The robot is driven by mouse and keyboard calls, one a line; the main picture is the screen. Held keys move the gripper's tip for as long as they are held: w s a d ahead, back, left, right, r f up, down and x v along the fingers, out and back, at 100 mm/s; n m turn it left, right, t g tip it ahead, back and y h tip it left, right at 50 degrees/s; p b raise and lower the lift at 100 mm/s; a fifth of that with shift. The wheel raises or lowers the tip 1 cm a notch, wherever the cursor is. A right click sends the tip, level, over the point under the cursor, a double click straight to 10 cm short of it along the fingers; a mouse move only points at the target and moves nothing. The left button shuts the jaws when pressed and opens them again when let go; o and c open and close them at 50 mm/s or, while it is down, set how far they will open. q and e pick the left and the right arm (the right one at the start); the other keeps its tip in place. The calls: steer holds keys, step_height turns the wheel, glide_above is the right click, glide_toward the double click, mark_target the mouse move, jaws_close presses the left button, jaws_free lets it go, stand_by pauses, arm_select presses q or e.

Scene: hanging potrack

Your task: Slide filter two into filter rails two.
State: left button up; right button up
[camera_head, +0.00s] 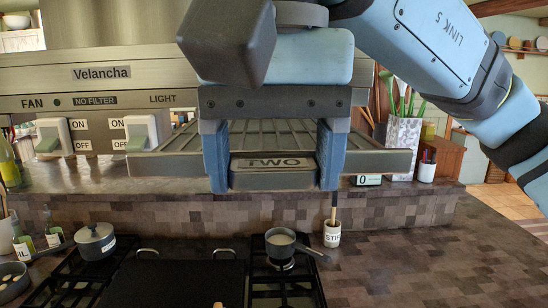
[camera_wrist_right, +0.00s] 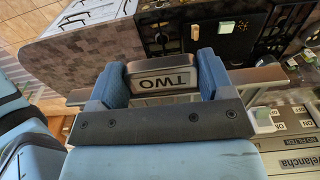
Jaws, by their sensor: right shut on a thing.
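Filter two (camera_head: 385,160) is a wide, grey, slatted panel with a dark front handle (camera_head: 270,178) marked TWO. In the head view it lies roughly level below the hood's front panel, its slats running away from me. My right gripper (camera_head: 274,182) is shut on the handle, one blue finger at each end. The right wrist view shows the handle (camera_wrist_right: 163,82) between the same fingers. Filter rails two cannot be made out; the arm and hood front cover that area. I cannot tell whether the filter touches any rail. My left gripper is in neither view.
The hood's front panel (camera_head: 150,75) carries a Velancha label, a NO FILTER sign and the FAN and LIGHT switches. Below are a stove with a small pot (camera_head: 281,243) and a lidded pot (camera_head: 95,241). A utensil holder (camera_head: 402,147) stands at the right.

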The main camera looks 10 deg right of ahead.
mark_target(268, 124)
steer(key=shift+w+d+p, duration=0.15)
steer(key=shift+w+p, duration=0.35)
steer(key=shift+w, duration=1.6)
steer(key=shift+w, duration=0.3)
steer(key=shift+w+d, duration=0.1)
steer(key=shift+w, duration=0.55)
steer(key=shift+w, duration=0.2)
steer(key=shift+w+d+p, duration=0.2)
steer(key=shift+w+p, duration=0.55)
steer(key=shift+w, duration=2)
steer(key=shift+w+d+p, duration=0.15)
steer(key=shift+w+p, duration=0.55)
steer(key=shift+w, duration=2.05)
steer(key=shift+w+d, duration=0.1)
steer(key=shift+w, duration=1.55)
